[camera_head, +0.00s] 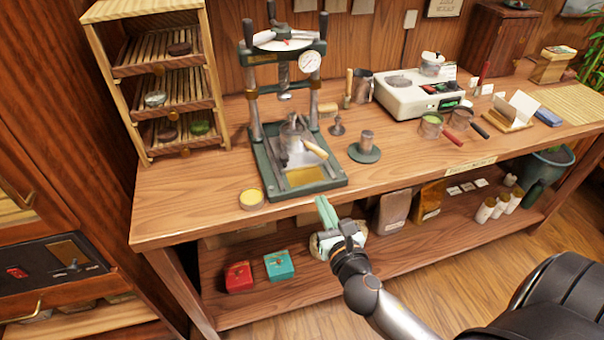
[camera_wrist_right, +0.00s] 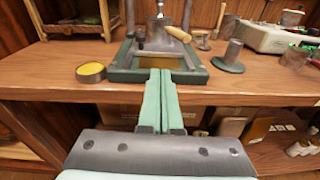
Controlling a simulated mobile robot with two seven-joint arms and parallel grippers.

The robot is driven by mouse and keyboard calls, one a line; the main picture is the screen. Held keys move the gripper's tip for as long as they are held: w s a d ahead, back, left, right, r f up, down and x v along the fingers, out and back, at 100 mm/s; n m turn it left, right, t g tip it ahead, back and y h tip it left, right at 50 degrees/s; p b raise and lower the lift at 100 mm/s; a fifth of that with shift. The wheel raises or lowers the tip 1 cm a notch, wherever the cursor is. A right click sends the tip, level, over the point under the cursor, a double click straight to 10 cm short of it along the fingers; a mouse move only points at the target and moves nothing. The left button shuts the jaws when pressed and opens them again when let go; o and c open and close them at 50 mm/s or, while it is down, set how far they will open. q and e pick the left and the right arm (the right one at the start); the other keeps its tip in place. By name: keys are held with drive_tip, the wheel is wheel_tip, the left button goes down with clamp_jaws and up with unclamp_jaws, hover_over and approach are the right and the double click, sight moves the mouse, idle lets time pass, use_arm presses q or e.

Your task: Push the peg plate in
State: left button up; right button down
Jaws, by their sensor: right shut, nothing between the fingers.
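A round dark green plate with an upright metal peg (camera_head: 365,148) stands on the bench right of the press; I take it for the peg plate, but cannot be sure. It also shows in the right wrist view (camera_wrist_right: 230,58). The green press (camera_head: 268,188) stands left of it, with a metal mould (camera_head: 293,148) and its wooden handle on the base. My right gripper (camera_head: 322,205) is shut and empty, in front of the bench's front edge. In the right wrist view its fingers (camera_wrist_right: 160,80) point toward the press base, apart from it. My left gripper is out of view.
A yellow-topped round tin (camera_head: 251,199) sits left of the press near the bench edge. A small metal tamper (camera_head: 337,128) stands behind the green plate. A wooden rack (camera_head: 142,65) stands at the left.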

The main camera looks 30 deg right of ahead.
drive_tip(key=a+r+g+y+p, duration=0.1)
drive_tip(key=a+g+p, duration=0.1)
drive_tip(key=a, duration=0.1)
approach(287, 170)
drive_tip(key=shift+n, duration=0.4)
drive_tip(key=x, duration=0.5)
drive_tip(key=shift+d+f, duration=0.15)
drive_tip(key=shift+f, duration=0.1)
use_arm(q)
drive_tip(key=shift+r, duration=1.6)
use_arm(e)
drive_tip(key=shift+w+d, duration=0.15)
drive_tip(key=shift+w, duration=0.5)
drive_tip(key=shift+w, duration=0.35)
drive_tip(key=w, duration=0.2)
drive_tip(key=w+d+b, duration=0.1)
drive_tip(key=w, duration=0.1)
drive_tip(key=w+d, duration=0.1)
drive_tip(key=w, duration=0.2)
drive_tip(key=shift+w+b, duration=0.1)
drive_tip(key=shift+b, duration=0.25)
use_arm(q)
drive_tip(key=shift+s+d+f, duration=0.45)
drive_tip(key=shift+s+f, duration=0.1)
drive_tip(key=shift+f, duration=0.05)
use_arm(e)
drive_tip(key=shift+r, duration=0.25)
